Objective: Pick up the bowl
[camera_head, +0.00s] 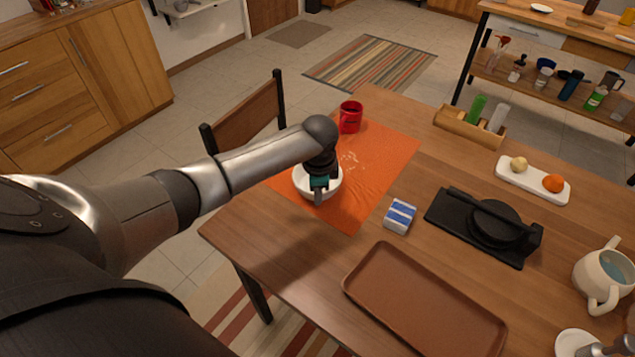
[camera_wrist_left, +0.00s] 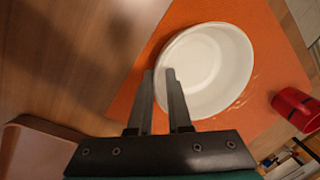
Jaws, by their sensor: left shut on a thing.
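The white bowl (camera_head: 301,184) stands on the orange cloth (camera_head: 378,160) on the wooden table. It also shows in the left wrist view (camera_wrist_left: 212,62). My left gripper (camera_head: 318,196) is over the bowl's near side in the head view and hides part of it. In the left wrist view the two fingers (camera_wrist_left: 167,76) are close together at the bowl's rim, shut on it. The bowl looks level; I cannot tell whether it is lifted off the cloth.
A red mug (camera_head: 350,117) stands at the cloth's far edge. A blue-and-white box (camera_head: 400,216), a brown tray (camera_head: 357,290) and a black press-like device (camera_head: 465,229) lie to the right. A wooden chair (camera_head: 248,117) stands behind the table's left edge.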

